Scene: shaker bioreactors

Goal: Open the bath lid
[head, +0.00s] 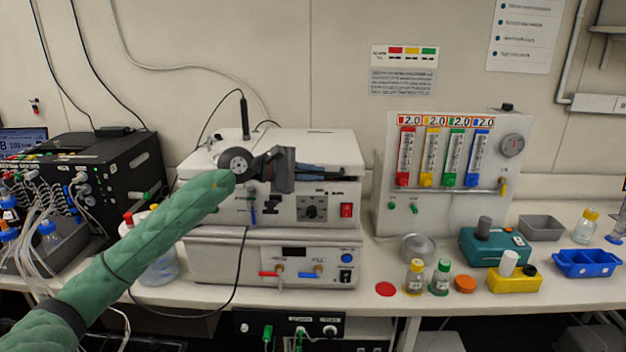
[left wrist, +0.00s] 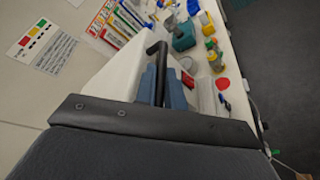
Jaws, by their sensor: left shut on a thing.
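The bath (head: 282,206) is a white box unit with a dark knob and a red switch on its front. Its white lid (head: 318,144) lies flat across the top and looks down; any small gap at its front edge is hidden by my gripper. My left gripper (head: 338,174) reaches in from the left along the lid's front edge. In the left wrist view, its blue fingers (left wrist: 163,88) are shut on the black bar handle (left wrist: 158,53), which stands out from between them. My right gripper is not in view.
The bath is stacked on another white unit (head: 270,262). A flowmeter panel (head: 440,205) stands close to the right. A black device (head: 105,175) with tubing is at the left. Bottles, a teal box (head: 495,249) and a blue tray (head: 587,263) occupy the right bench.

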